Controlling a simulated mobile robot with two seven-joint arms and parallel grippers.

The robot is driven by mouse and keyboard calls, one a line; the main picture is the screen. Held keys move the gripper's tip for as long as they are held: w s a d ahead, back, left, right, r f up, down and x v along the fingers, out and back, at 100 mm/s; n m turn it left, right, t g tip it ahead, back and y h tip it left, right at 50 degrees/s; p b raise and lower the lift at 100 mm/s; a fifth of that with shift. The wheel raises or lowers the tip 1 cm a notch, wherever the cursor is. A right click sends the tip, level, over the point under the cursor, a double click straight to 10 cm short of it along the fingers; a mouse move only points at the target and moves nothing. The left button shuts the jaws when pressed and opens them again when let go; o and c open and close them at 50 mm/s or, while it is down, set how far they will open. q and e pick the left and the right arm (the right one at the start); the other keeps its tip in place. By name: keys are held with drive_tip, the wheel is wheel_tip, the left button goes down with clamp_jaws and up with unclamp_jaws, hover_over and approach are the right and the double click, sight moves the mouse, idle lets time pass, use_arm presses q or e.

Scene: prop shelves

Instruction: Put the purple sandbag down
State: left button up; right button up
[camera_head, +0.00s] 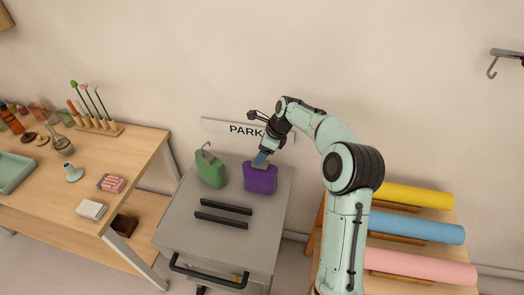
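The purple sandbag (260,179) is upright at the back right of the grey cart's top (180,222). Its base looks to be at or very near the surface; I cannot tell if it touches. My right gripper (261,160) points down at the top of the bag and appears shut on its handle, which the gripper hides. A green sandbag (210,172) with a grey hooked handle stands just left of the purple one, with a small gap between them. My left gripper is not in view.
Two black bars (222,212) lie on the cart, in front of the bags. A sign (220,126) reading "PARK" is behind it. A wooden table (140,145) with small props stands left. Yellow (415,194), blue and pink rolls lie on a rack at right.

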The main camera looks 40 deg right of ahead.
drive_tip(key=shift+r, duration=0.15)
drive_tip(key=v, duration=1.2)
idle(0.4)
